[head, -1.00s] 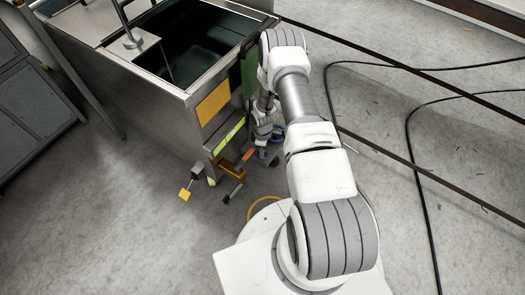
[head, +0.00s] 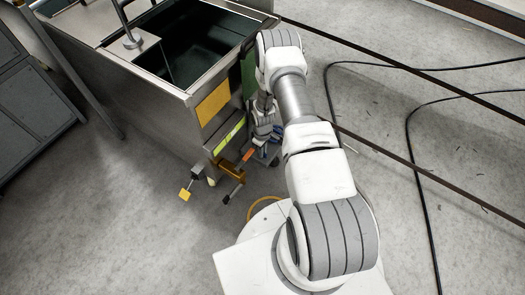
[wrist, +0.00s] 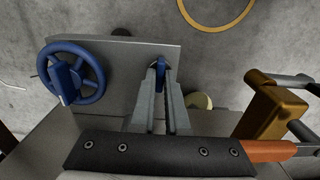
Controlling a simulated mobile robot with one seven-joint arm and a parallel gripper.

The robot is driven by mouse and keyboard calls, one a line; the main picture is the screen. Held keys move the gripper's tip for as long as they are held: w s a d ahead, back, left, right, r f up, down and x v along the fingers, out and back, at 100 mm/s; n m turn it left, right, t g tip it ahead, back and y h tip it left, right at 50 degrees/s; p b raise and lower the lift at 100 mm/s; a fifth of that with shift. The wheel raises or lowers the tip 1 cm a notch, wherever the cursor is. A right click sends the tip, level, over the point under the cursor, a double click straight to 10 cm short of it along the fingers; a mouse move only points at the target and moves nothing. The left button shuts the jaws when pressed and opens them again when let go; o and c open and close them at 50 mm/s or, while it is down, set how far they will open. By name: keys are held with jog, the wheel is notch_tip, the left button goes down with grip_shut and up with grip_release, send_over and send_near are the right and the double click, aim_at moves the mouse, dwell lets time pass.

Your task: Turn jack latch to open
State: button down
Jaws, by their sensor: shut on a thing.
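My gripper (wrist: 160,82) is shut on a small blue latch piece (wrist: 160,65) in the wrist view. Its two long grey fingers lie on either side of the piece, at the edge of a grey metal plate (wrist: 118,75). The fingers hide most of the latch, so its exact angle is hard to tell. In the head view, my arm reaches down beside the steel cabinet (head: 160,110), and the fingertips are too small to make out.
A blue handwheel (wrist: 98,82) is left of my gripper in the wrist view. A brass-coloured block (wrist: 268,108) and an orange handle (wrist: 266,150) are close on the right. A yellow ring (wrist: 215,8) lies on the floor. Black cables (head: 412,140) run across the floor to the right.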

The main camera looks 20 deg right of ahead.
jog(key=c, duration=0.9)
grip_release()
jog(key=shift+r, duration=0.15)
notch_tip(320, 180, up, 17)
jog(key=p, duration=0.6)
jog(key=shift+r, duration=0.1)
jog(key=shift+s, duration=0.1)
